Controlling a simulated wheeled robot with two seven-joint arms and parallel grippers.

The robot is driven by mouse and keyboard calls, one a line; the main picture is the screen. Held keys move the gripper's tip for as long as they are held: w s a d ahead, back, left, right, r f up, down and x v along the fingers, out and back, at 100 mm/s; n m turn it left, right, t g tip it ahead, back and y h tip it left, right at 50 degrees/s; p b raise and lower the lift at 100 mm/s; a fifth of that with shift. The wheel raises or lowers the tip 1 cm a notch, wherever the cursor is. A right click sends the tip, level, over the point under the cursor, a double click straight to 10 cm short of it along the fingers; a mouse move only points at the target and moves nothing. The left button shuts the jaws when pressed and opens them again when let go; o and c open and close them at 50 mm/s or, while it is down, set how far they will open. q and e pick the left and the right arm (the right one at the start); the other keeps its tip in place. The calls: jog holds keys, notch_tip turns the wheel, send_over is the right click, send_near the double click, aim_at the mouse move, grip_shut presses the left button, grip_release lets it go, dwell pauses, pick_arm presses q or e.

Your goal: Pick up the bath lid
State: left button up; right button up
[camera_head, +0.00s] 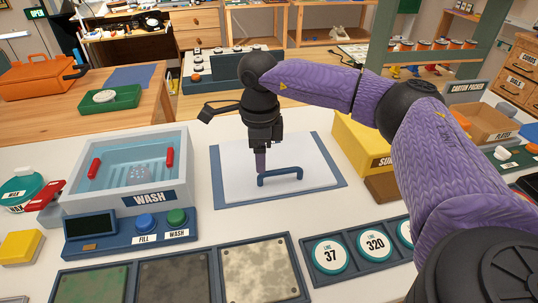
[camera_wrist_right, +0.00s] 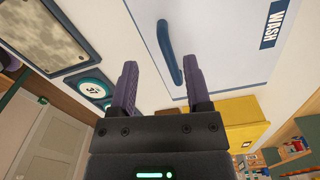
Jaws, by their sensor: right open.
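The bath lid (camera_head: 240,186) is a flat pale panel on a blue-edged mat, with a dark blue bar handle (camera_head: 280,177) on top. My right gripper (camera_head: 261,162) points down over the lid, close to the left end of the handle. In the right wrist view my right gripper (camera_wrist_right: 162,82) is open, its two purple fingers apart. My left gripper is not in view.
A panel with blue and green buttons (camera_head: 160,228) fronts the bath. A yellow box (camera_head: 362,150) stands right of the lid. Dark-framed plates (camera_head: 175,275) and round numbered discs (camera_head: 330,254) lie in front.

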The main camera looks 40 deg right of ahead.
aim_at(261, 175)
notch_tip(261, 175, down, 6)
jog(key=b, duration=0.2)
jog(key=shift+w+d+f+b, duration=0.1)
jog(key=shift+w+f+b, duration=0.05)
jog(key=shift+b, duration=0.2)
jog(key=shift+f, duration=0.1)
jog(key=c, duration=0.7)
grip_shut()
